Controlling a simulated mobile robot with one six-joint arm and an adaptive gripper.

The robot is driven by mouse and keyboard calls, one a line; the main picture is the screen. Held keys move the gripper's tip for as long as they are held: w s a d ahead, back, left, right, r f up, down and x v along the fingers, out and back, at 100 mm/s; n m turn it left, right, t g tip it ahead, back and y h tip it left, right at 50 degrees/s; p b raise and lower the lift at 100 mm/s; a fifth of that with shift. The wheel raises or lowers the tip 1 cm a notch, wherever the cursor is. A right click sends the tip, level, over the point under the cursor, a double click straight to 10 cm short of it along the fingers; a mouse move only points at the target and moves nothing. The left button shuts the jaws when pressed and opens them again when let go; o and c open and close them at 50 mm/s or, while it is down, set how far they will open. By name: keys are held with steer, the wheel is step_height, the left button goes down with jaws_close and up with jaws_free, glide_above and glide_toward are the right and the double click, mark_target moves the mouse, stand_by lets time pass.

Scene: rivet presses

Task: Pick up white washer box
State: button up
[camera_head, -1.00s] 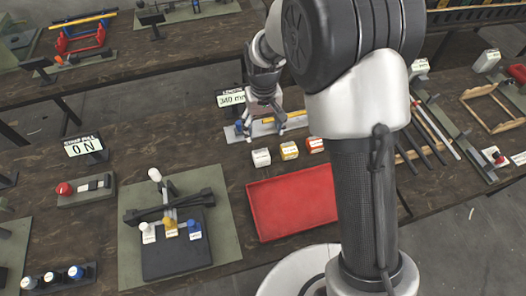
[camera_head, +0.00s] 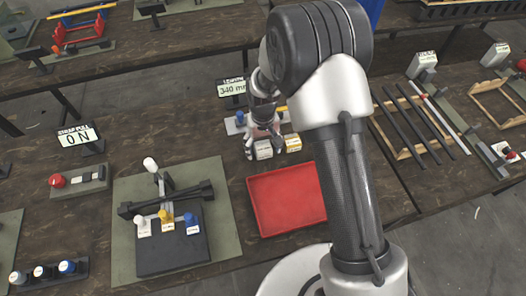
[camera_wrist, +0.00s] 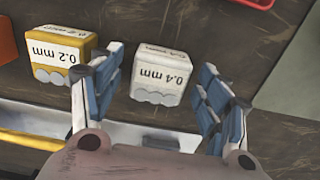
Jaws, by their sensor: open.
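The white washer box (camera_head: 263,151), labelled "0.4 mm" in the wrist view (camera_wrist: 160,77), stands on the dark bench behind the red tray. My gripper (camera_head: 264,142) is low over it and open. In the wrist view my gripper's two blue-padded fingers (camera_wrist: 161,66) stand left and right of the box, with a gap on each side. The left finger comes between the white box and a yellow box (camera_wrist: 62,58) labelled "0.2 mm". I cannot tell how far the fingertips are above the bench.
The yellow box (camera_head: 293,144) is close on the right in the head view. A red box (camera_wrist: 6,42) shows at the wrist view's left edge. The red tray (camera_head: 286,200) lies in front. A length sign (camera_head: 232,88) reading 340 mm stands behind.

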steer(key=shift+f, duration=0.4)
steer(key=shift+r, duration=0.1)
steer(key=shift+c, duration=0.6)
steer(key=c, duration=1.1)
